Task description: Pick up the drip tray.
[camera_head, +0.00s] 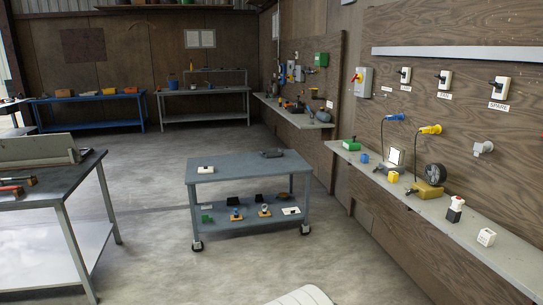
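I cannot pick out a drip tray with certainty at this size. A grey wheeled cart (235,178) stands in the middle of the floor. On its top lie a small white block with a dark top (205,169) and a dark grey item (272,153). Its lower shelf holds several small items, among them a green one (206,217) and a flat white one (291,211). My gripper is not in view.
A dark-topped workbench (60,190) stands at left. A blue bench (90,98) stands at the back. Concrete floor (150,250) is clear around the cart.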

